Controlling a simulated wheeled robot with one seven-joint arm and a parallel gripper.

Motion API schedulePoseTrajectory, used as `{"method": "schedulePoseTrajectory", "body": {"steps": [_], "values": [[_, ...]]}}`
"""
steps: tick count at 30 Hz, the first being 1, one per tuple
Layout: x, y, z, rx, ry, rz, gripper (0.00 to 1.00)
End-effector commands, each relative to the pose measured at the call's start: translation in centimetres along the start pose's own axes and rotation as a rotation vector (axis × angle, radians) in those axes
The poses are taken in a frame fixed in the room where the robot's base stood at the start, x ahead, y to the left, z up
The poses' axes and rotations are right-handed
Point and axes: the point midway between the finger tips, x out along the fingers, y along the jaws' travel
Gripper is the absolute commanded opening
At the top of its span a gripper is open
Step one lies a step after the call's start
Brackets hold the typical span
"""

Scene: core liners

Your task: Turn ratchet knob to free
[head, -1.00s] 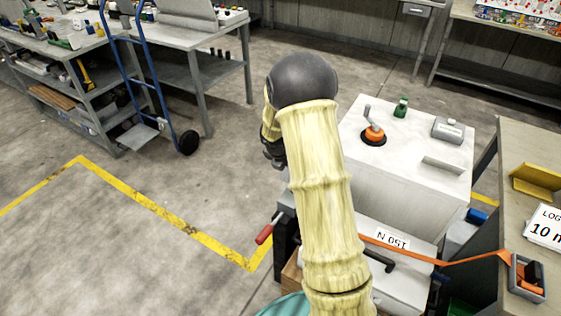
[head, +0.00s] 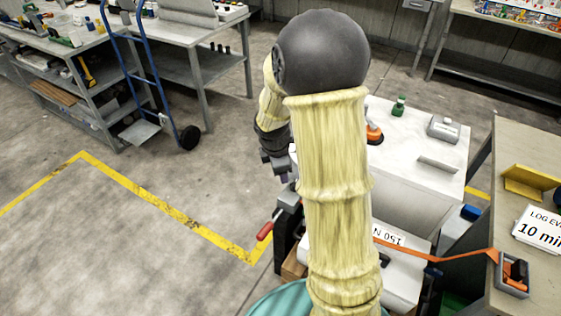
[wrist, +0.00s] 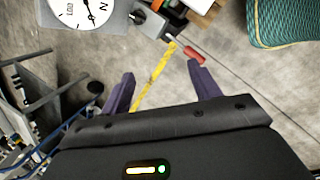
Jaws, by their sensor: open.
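My gripper (wrist: 161,72) is open and empty, with two purple fingers spread apart over the floor in the wrist view. In the head view my gripper (head: 279,168) hangs left of the white machine (head: 420,165), above a red handle (head: 265,231). In the wrist view the red handle (wrist: 188,50) is beyond the right fingertip, apart from it. A small dark knob (wrist: 138,18) with a light pointer is at the top, beside a round white dial (wrist: 82,10). I cannot tell for sure that it is the ratchet knob; its labels are not readable.
An orange strap (head: 430,259) runs from the machine to the bench (head: 530,200) on the right. A teal ribbed object (wrist: 285,22) is at the wrist view's top right. A blue hand truck (head: 150,95) stands at left. The floor (head: 130,245) at left is clear.

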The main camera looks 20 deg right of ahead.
Motion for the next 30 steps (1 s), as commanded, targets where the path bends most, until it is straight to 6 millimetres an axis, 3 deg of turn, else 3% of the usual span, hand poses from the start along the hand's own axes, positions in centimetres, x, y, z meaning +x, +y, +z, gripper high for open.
{"method": "schedulePoseTrajectory", "body": {"steps": [9, 10, 14, 17, 20, 30], "values": [[-0.3, -0.2, -0.1, 0.026, 0.004, -0.001, 0.62], [-0.3, -0.2, -0.1, 0.026, 0.004, -0.001, 0.6], [-0.6, -0.5, -0.2, 0.054, 0.007, -0.002, 0.36], [-1.4, -1.4, -0.5, 0.146, 0.02, -0.004, 0.36], [-2.8, -3.2, -1.0, 0.322, 0.043, -0.014, 0.36], [-8.0, -12.1, -3.1, 1.175, 0.129, -0.111, 0.36]]}}
